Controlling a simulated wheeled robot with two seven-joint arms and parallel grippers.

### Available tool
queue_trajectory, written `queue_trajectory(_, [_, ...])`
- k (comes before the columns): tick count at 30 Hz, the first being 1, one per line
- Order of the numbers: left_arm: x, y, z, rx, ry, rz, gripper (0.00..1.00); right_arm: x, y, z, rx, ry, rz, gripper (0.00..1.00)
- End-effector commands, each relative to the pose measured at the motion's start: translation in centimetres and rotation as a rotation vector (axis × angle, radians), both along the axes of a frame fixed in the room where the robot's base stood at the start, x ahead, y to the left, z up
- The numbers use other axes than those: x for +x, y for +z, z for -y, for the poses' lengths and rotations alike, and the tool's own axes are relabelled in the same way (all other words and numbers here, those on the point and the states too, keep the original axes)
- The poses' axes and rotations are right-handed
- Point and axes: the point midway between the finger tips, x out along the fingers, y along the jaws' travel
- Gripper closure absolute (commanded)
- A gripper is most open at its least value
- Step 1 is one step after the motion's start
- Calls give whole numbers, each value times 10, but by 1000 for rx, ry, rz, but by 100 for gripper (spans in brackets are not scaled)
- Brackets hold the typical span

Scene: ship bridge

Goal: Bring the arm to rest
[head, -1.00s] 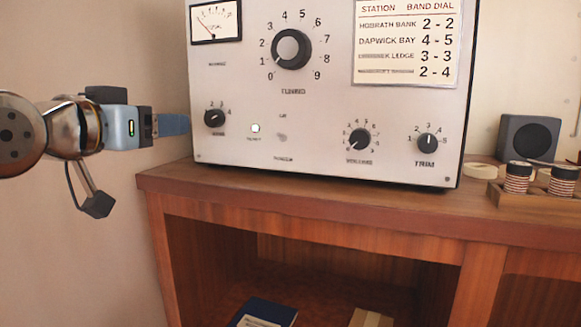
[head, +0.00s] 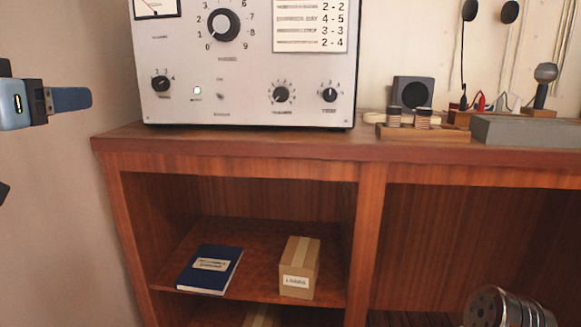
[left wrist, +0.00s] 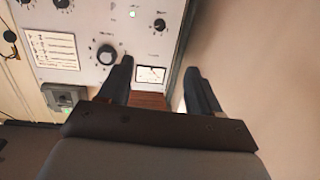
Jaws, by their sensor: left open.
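My left gripper (head: 82,98) is at the left edge of the head view, beside the radio set and apart from it, with nothing held. In the left wrist view its two fingers (left wrist: 158,70) stand apart, open and empty. The radio set (head: 255,90), a pale panel with a meter, knobs and a lit green lamp, stands on the wooden cabinet; its face also shows in the left wrist view (left wrist: 90,25).
The wooden cabinet (head: 230,152) has open shelves with a blue book (head: 210,270) and a small carton (head: 299,268). On its top are a black speaker (head: 413,92), a wooden tray of spools (head: 420,133) and a grey box (head: 525,131). Bare wall lies left of it.

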Motion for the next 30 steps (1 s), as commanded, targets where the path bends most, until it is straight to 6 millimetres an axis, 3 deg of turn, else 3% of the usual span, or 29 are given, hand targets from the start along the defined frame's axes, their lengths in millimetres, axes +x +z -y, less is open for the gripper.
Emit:
queue_trajectory(11, [57, -49, 17, -13, -41, -99, 37, 1, 3, -1, 1, 1, 3, 57])
queue_trajectory(14, [80, -74, 25, -22, -59, -143, 37, 1, 5, -1, 2, 2, 2, 57])
queue_trajectory(19, [123, -131, 41, -42, -94, -239, 37, 0, 8, -2, 3, 3, 2, 57])
queue_trajectory(23, [159, -202, 60, -71, -129, -350, 37, 0, 11, -3, 5, 6, 1, 57])
queue_trajectory(26, [184, -281, 80, -109, -159, -468, 37, -1, 15, -4, 6, 7, -1, 57])
queue_trajectory(27, [190, -316, 89, -125, -170, -518, 37, -1, 16, -5, 6, 7, -1, 57])
queue_trajectory(29, [194, -367, 102, -153, -183, -592, 37, -1, 18, -5, 7, 8, -1, 57])
queue_trajectory(30, [193, -402, 110, -170, -190, -644, 37, -1, 20, -6, 8, 10, -1, 57])
